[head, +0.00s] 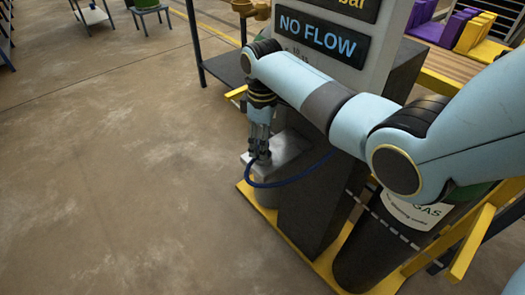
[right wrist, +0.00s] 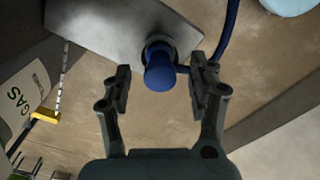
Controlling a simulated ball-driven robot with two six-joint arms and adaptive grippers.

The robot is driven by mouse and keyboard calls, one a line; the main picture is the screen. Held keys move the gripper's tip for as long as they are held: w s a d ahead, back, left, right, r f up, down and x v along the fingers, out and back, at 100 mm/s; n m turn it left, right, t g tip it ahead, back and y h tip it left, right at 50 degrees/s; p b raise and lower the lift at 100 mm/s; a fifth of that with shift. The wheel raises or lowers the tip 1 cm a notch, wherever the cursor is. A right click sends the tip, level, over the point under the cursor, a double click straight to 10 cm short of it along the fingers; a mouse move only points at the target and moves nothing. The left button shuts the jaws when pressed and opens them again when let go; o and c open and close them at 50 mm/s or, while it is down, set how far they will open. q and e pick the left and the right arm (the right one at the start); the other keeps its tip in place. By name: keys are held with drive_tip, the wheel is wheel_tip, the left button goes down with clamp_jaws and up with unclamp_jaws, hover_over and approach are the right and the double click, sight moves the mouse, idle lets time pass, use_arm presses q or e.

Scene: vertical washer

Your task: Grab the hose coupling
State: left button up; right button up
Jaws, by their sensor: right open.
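The hose coupling (right wrist: 159,72) is a blue rounded piece seen end-on in the right wrist view, seated at a dark fitting on the edge of a grey metal plate (right wrist: 95,28). A dark blue hose (right wrist: 229,38) runs beside it. My right gripper (right wrist: 162,82) is open, with one finger on each side of the coupling and visible gaps between. In the head view my right gripper (head: 260,150) points down over the grey plate (head: 288,152), and the hose (head: 285,185) loops below it. The coupling is mostly hidden there by the fingers. My left gripper is not in view.
A panel reading "NO FLOW" (head: 318,39) stands behind my right arm. A dark gas cylinder (head: 370,245) with a white label stands at right on a yellow-edged base (head: 325,288). A dark table (head: 226,68) is behind. The floor (head: 110,180) at left is clear.

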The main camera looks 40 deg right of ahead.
drive_tip(key=shift+f, duration=0.35)
clamp_jaws()
drive_tip(key=shift+r, duration=0.15)
